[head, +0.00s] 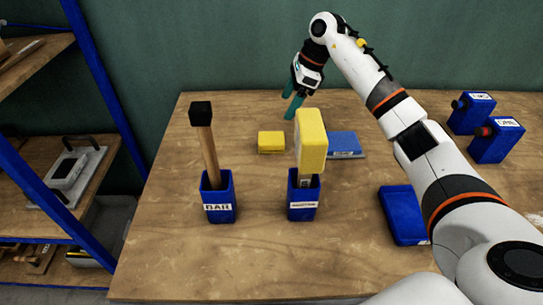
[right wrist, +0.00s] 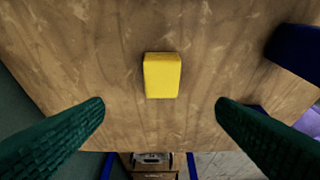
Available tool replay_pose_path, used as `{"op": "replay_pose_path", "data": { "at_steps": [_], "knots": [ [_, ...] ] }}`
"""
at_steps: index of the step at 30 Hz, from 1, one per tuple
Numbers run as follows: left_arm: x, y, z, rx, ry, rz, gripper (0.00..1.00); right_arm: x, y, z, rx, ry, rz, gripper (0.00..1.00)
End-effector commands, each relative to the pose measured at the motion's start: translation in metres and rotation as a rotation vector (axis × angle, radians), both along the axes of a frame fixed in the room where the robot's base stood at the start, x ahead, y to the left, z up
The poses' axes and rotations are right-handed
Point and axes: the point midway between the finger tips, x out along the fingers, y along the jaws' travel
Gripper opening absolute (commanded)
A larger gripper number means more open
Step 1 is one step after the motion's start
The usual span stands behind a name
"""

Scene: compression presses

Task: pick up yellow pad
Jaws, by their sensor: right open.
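A small yellow pad (head: 271,142) lies flat on the wooden table, behind the two blue holders. In the right wrist view the yellow pad (right wrist: 162,75) is near the middle, beyond and between the two fingers. My right gripper (head: 292,108) is open and empty, to the right of the pad and toward the table's back edge in the head view. Its green fingers show on both sides in the right wrist view (right wrist: 160,105). They are apart from the pad. My left gripper is not in view.
A blue holder with a black-headed mallet (head: 206,145) and another with a large yellow-headed tool (head: 311,140) stand in front of the pad. A blue block (head: 344,144) lies right of it. A blue tray (head: 400,215) and blue boxes (head: 497,140) are further right.

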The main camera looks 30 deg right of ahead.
Motion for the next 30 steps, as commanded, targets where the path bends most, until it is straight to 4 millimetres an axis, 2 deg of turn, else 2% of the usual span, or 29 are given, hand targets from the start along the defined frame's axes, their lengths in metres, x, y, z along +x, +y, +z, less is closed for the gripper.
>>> {"op": "replay_pose_path", "data": {
  "at_steps": [1,5,15,23,30],
  "knots": [
    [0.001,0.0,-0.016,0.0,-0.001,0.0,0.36,0.0,0.0,-0.015,0.0,-0.001,0.0,0.8],
    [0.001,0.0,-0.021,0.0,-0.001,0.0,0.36,0.0,0.001,-0.023,0.0,0.0,0.0,0.8],
    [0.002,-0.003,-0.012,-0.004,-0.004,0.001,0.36,0.009,0.02,-0.07,0.003,0.003,0.002,0.8],
    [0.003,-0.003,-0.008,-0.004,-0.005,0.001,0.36,0.012,0.028,-0.088,0.002,0.002,0.001,0.8],
    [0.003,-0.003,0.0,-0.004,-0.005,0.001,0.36,0.017,0.043,-0.12,0.003,0.002,0.0,0.8]
  ]
}}
